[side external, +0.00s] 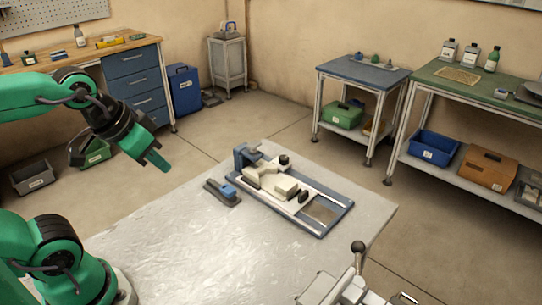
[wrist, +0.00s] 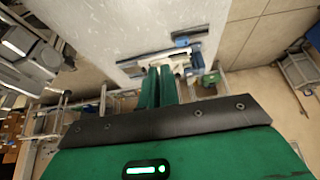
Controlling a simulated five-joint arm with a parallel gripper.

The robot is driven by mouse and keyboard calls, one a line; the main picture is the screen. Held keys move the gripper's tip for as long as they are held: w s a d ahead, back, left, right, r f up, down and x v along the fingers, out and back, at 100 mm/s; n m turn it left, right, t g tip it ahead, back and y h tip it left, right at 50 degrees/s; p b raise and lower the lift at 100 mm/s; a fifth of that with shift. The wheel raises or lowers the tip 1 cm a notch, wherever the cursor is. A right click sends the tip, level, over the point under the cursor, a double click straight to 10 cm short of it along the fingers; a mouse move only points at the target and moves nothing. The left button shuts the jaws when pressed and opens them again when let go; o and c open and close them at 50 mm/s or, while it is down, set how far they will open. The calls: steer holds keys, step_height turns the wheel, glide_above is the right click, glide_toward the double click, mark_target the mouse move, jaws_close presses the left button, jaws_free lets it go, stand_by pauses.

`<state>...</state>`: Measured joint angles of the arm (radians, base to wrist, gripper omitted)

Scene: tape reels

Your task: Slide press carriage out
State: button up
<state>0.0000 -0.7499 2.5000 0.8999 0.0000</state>
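The press (side external: 335,216) lies on the table, a long blue base with two pale rails. A cream block (side external: 287,187), apparently the carriage, sits on the rails about mid-length, with a dark knob (side external: 303,196) beside it. A blue upright part (side external: 242,156) stands at the far left end, and a bare tan plate shows at the near right end. My gripper (side external: 157,163) hangs in the air left of the press, well apart from it. Its green fingers look shut and empty; in the wrist view (wrist: 158,68) they partly cover the press.
A small dark and blue tool (side external: 222,192) lies left of the press. A metal device with a ball-topped lever (side external: 357,247) stands at the table's near right edge. The grey tabletop (side external: 180,235) is clear at left and front. Benches stand farther back.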

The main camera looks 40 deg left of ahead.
steer(key=o, duration=0.6)
steer(key=shift+w+r, duration=0.1)
steer(key=shift+w, duration=0.05)
steer(key=w+d+g, duration=0.2)
steer(key=w, duration=0.7)
steer(key=w+d+g, duration=0.1)
steer(key=w+d, duration=0.2)
steer(key=w, duration=0.7)
steer(key=w+d+f, duration=0.2)
steer(key=w+f, duration=0.2)
steer(key=w+d+f+g, duration=0.1)
steer(key=w+d+f, duration=0.1)
steer(key=w+f, duration=0.2)
steer(key=w+d+f+g, duration=0.1)
steer(key=w+f, duration=0.3)
steer(key=f, duration=0.1)
steer(key=shift+w+d, duration=0.25)
steer(key=shift+d, duration=0.15)
steer(key=shift+w+d+f+g, duration=0.2)
steer(key=shift+w+f+g, duration=0.1)
steer(key=shift+f, duration=0.3)
